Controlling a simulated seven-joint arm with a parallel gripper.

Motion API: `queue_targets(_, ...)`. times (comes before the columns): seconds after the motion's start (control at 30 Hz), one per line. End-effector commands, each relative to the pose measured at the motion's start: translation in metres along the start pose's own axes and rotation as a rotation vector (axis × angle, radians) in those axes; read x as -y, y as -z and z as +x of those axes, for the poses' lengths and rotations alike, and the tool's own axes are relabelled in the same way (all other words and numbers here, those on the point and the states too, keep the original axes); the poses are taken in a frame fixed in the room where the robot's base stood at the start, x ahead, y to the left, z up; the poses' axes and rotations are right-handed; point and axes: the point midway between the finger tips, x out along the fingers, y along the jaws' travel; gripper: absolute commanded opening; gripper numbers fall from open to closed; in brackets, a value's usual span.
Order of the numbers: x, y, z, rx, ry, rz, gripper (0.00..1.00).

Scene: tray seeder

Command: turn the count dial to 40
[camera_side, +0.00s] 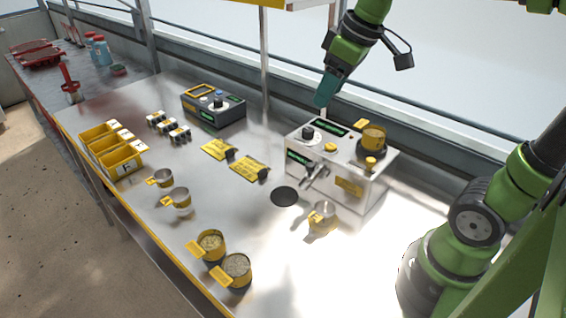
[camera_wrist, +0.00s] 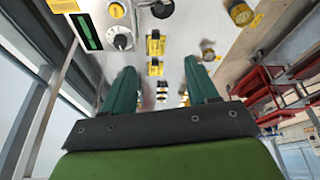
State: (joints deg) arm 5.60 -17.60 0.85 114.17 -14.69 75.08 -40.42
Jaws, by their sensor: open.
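The white seeder box (camera_side: 335,185) stands at the back right of the steel table. A black dial (camera_side: 308,133) sits on its top at the left, beside a dark green-lit display (camera_side: 331,127). In the wrist view the dial (camera_wrist: 122,40) lies just beyond the left finger; its scale is too small to read. My gripper (camera_side: 322,104) is above the back of the box, its teal fingers apart with nothing between them. It also shows in the wrist view (camera_wrist: 158,68). It is clear of the dial.
A yellow button (camera_side: 330,147) and a yellow cup (camera_side: 373,137) are also on the box. A grey console (camera_side: 213,107) with its own knob stands to the left. Yellow cards (camera_side: 250,168), metal cups (camera_side: 322,216) and yellow bins (camera_side: 122,160) occupy the table. A rail runs behind.

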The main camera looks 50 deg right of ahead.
Motion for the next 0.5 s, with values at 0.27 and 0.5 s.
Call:
queue_targets(0.27,-0.073,0.064,0.018,0.259,0.057,-0.472,0.59)
queue_targets(0.5,-0.102,0.080,0.032,0.337,0.124,-0.646,0.59)
